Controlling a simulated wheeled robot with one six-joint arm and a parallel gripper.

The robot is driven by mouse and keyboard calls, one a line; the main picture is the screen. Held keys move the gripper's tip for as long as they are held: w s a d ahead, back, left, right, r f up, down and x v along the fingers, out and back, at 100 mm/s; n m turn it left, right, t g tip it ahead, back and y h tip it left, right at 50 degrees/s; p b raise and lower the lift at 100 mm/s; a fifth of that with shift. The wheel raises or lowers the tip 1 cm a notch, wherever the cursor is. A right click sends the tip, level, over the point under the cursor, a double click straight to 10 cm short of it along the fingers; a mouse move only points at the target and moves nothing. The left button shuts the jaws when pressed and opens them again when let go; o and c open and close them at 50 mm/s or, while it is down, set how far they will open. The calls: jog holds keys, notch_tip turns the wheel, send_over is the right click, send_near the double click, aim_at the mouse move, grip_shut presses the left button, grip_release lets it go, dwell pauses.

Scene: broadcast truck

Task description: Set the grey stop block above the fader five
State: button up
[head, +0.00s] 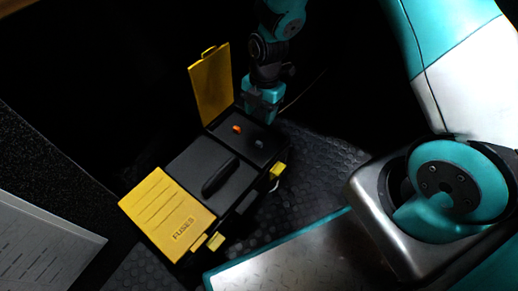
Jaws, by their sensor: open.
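A small dark grey piece (260,144), possibly the grey stop block, lies in the open compartment of a black case (195,155). It is too small and dark for me to be sure. My gripper (261,114) is open, at the compartment's far right edge, beyond the grey piece in the picture. Its fingertips are dark and hard to make out, and I see nothing held between them. I cannot make out fader five. A pale slotted panel (45,240) is cut off at the lower left, and I cannot tell whether it carries faders.
An orange piece (236,129) lies beside the grey one. A yellow lid (212,85) stands upright behind the compartment. Another yellow lid (168,215), marked FUSES, lies closed at the near end. The case has a black handle (220,176). Dark textured floor (320,165) shows to the right.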

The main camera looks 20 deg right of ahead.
jog(key=b, duration=0.3)
send_over(259, 143)
jog(key=f, duration=0.6)
jog(key=shift+w+f, duration=0.3)
jog(key=shift+f, duration=0.1)
jog(key=f+b, duration=0.5)
jog(key=shift+s+f, duration=0.15)
jog(key=shift+s, duration=0.05)
grip_shut()
